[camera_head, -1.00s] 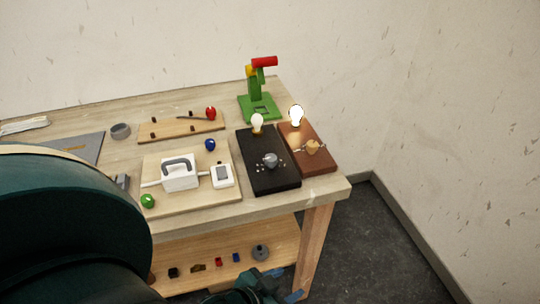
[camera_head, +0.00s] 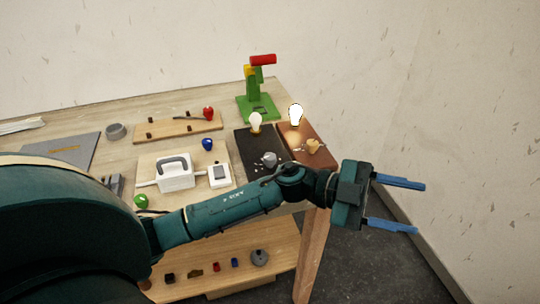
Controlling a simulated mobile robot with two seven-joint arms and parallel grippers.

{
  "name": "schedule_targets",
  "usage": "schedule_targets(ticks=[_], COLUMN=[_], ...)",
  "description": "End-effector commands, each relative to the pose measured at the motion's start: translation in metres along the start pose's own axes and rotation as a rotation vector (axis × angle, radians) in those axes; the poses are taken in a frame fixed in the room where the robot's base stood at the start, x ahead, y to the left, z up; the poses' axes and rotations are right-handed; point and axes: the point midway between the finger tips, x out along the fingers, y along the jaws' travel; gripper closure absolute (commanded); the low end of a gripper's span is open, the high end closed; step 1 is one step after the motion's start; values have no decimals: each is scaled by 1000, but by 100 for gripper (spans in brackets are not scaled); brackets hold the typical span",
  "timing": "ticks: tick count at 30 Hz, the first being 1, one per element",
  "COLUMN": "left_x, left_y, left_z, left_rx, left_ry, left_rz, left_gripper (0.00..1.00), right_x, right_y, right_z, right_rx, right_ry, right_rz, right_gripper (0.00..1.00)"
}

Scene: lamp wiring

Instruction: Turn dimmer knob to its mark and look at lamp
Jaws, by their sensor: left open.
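A black board (camera_head: 252,142) near the table's right end carries a grey dimmer knob (camera_head: 269,159) and a pale bulb (camera_head: 255,122). Small marks lie around the knob; my arm partly covers them and the board's front. Beside it, a brown board (camera_head: 322,160) carries a brightly lit bulb (camera_head: 295,114) and a tan knob-like piece (camera_head: 312,146). My left gripper (camera_head: 408,206) is open and empty, with blue fingers pointing right, out past the table's right edge and apart from both boards. My right gripper is not in view.
A light board (camera_head: 205,201) holds a white box (camera_head: 174,173) and a white switch (camera_head: 219,175). A green stand (camera_head: 257,105) with a red top is at the back. Small parts lie on the lower shelf (camera_head: 200,285). Floor at right is clear.

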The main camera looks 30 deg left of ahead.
Motion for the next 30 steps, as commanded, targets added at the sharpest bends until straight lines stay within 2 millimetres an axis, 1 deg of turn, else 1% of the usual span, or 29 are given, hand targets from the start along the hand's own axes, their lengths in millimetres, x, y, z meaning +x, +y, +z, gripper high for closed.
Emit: schedule_targets(ticks=[1,2,4,5,6,8,10,11,12,14,15,18,21,24,26,30], left_x=[-3,-7,-22,-32,-47,-75,-113,-130,-153,-186,-206,-244,-266,-275,-277,-280], left_y=[0,2,4,2,-2,-14,-34,-45,-60,-83,-97,-124,-140,-143,-140,-125], left_z=[3,5,14,18,25,34,41,42,41,34,28,11,-3,-7,-4,12], left_rx=[42,53,71,73,72,62,34,16,-10,-54,-86,-159,-209,-231,-235,-236], left_ry=[-17,-38,-118,-166,-244,-387,-587,-679,-804,-985,-1097,-1319,-1450,-1501,-1507,-1501], left_rz=[147,236,438,520,624,761,889,930,971,1007,1015,1005,983,973,972,975], left_gripper=[50,50,50,50,50,50,50,50,50,50,50,50,50,50,50,50], right_x=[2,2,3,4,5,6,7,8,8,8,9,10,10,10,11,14], right_y=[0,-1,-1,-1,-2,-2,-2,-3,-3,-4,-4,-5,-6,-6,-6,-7], right_z=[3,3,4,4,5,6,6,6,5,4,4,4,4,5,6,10], right_rx=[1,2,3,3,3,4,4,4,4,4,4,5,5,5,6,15], right_ry=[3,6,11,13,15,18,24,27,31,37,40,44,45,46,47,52], right_rz=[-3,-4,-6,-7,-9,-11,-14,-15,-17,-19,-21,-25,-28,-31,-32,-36], right_gripper=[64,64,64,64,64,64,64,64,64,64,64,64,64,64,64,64])
